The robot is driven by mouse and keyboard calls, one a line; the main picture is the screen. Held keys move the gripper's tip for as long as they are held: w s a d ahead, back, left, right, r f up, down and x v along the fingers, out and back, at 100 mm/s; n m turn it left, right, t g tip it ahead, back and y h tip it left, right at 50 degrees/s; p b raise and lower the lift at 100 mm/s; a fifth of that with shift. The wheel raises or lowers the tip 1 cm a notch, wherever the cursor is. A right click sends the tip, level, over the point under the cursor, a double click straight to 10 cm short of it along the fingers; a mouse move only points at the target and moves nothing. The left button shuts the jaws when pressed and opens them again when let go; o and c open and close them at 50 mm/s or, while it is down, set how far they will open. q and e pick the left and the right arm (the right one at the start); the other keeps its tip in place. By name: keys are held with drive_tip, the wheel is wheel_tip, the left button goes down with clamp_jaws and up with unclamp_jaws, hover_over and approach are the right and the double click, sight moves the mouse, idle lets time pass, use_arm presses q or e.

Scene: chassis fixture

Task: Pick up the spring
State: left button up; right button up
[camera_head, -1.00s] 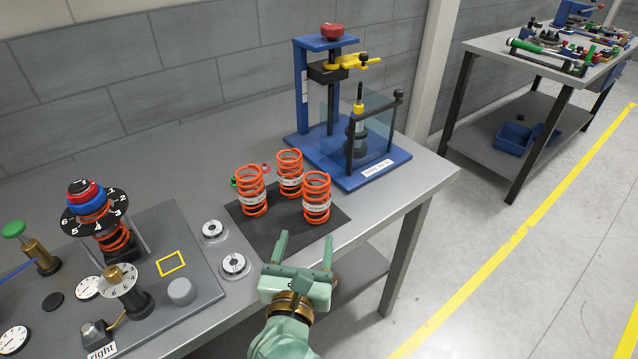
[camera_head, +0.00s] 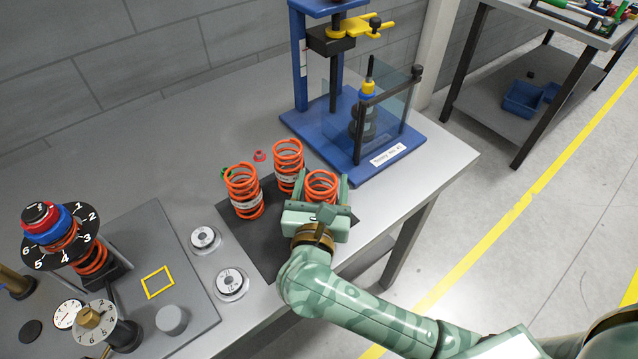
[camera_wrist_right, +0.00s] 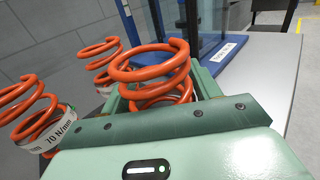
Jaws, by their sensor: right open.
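Three orange coil springs with white labels stand upright on a dark mat (camera_head: 264,262): a left spring (camera_head: 244,190), a back spring (camera_head: 289,152) and a right spring (camera_head: 321,177). My right gripper (camera_head: 320,185) is at the right spring, its green fingers open on either side of it. In the right wrist view this spring (camera_wrist_right: 150,72) rises between the fingers, its lower part hidden by the gripper body. I cannot tell whether a finger touches it. The other two springs show at the left there, one labelled 70 N/mm (camera_wrist_right: 45,125). My left gripper is not in view.
A blue press stand (camera_head: 400,138) with a clear guard is close behind the springs. Two round metal seats (camera_head: 205,239) and a grey fixture plate (camera_head: 190,300) with dials lie to the left. Small red (camera_head: 260,155) and green pieces sit behind the springs.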

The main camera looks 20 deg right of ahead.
drive_tip(key=shift+s+a+r, duration=0.1)
drive_tip(key=shift+s+r, duration=0.1)
drive_tip(key=shift+s, duration=0.3)
drive_tip(key=shift+c, duration=0.9)
drive_tip(key=shift+w, duration=0.15)
drive_tip(key=c, duration=0.8)
